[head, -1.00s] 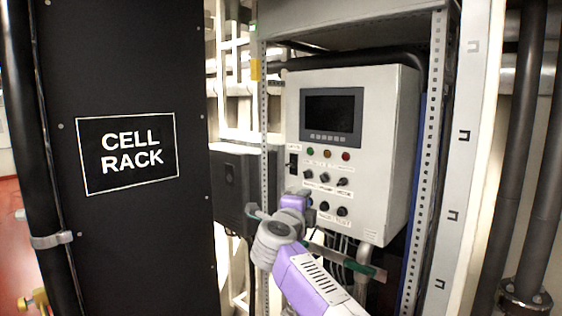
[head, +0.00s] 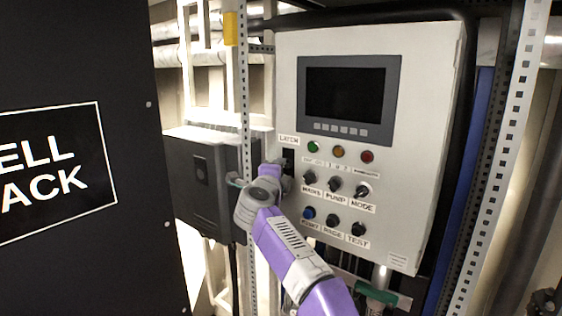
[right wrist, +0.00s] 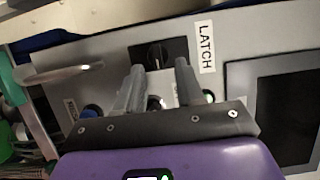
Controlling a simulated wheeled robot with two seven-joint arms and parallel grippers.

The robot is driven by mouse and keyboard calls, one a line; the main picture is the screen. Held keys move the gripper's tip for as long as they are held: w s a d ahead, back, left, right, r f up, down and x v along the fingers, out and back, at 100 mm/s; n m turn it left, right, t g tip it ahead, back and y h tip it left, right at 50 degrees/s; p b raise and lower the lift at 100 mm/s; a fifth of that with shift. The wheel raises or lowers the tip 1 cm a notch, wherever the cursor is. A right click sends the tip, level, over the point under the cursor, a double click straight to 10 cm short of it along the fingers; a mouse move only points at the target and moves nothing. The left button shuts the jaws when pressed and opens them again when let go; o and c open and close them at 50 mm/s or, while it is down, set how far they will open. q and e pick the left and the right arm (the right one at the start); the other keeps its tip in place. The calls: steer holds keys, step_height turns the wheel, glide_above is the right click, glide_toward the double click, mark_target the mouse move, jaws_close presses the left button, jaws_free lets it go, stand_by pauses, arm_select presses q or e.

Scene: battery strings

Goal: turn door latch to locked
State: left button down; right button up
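The door latch (head: 289,156) is a black plate under a "LATCH" label on the left edge of the white control panel door (head: 425,120). My right gripper (head: 280,172) is at the latch's lower left and partly covers it. In the right wrist view a dark round latch knob (right wrist: 155,54) shows on the black plate, near the "LATCH" label. The two fingers of my right gripper (right wrist: 159,72) are apart, with the knob just past their tips, roughly in line with the gap. Whether they touch it cannot be told. My left gripper is not in view.
A dark screen (head: 346,100) is on the panel above indicator lights and several black knobs (head: 334,184). A slotted metal post (head: 245,110) and a dark grey box (head: 200,180) stand left of the panel. A black cell rack (head: 75,60) fills the far left.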

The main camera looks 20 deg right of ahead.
steer(key=p+x, duration=0.1)
steer(key=x, duration=0.2)
steer(key=shift+a+f, duration=0.1)
steer(key=shift+w, duration=0.1)
jaws_close()
